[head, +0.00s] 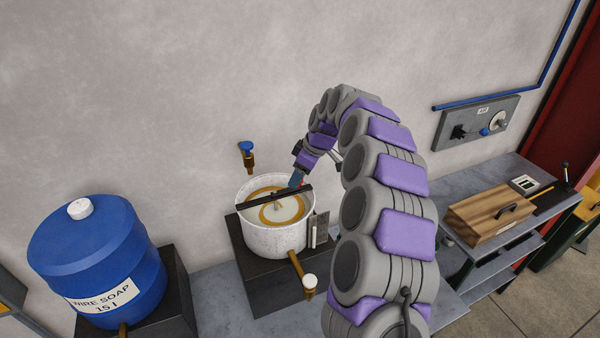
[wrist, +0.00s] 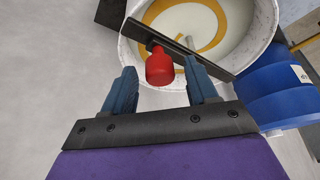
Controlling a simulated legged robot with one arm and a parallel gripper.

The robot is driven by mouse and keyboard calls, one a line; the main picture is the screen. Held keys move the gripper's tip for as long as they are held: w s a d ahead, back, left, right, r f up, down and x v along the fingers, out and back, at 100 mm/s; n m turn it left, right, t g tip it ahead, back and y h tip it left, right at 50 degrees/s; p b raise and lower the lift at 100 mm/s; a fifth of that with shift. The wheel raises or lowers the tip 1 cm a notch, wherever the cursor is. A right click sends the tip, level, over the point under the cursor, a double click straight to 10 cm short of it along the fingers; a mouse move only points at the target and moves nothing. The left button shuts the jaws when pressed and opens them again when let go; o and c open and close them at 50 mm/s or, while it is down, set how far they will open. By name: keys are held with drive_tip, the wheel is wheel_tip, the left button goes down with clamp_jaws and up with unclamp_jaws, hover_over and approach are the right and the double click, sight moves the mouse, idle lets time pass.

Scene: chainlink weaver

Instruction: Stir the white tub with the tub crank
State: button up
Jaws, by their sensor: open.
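The white tub (head: 265,240) stands on a dark block by the wall, holding pale liquid with a golden ring. It also shows at the top of the wrist view (wrist: 267,20). A dark bar (head: 262,200) spans its top, with a small shaft at the middle. In the wrist view the bar carries an upright red knob (wrist: 160,70), apparently the tub crank's handle. My gripper (wrist: 160,74) is open, with one finger on each side of the red knob and visible gaps to it. In the head view my gripper (head: 297,180) is at the tub's far right rim.
A blue barrel (head: 95,255) labelled wire soap stands left of the tub. A blue-handled tap (head: 247,150) is on the wall behind. A brass spigot (head: 298,268) juts from the tub's front. A wooden box (head: 490,215) sits on the right bench.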

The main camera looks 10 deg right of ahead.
drive_tip(key=shift+a, duration=0.2)
drive_tip(key=shift+d, duration=0.3)
drive_tip(key=c, duration=0.5)
clamp_jaws()
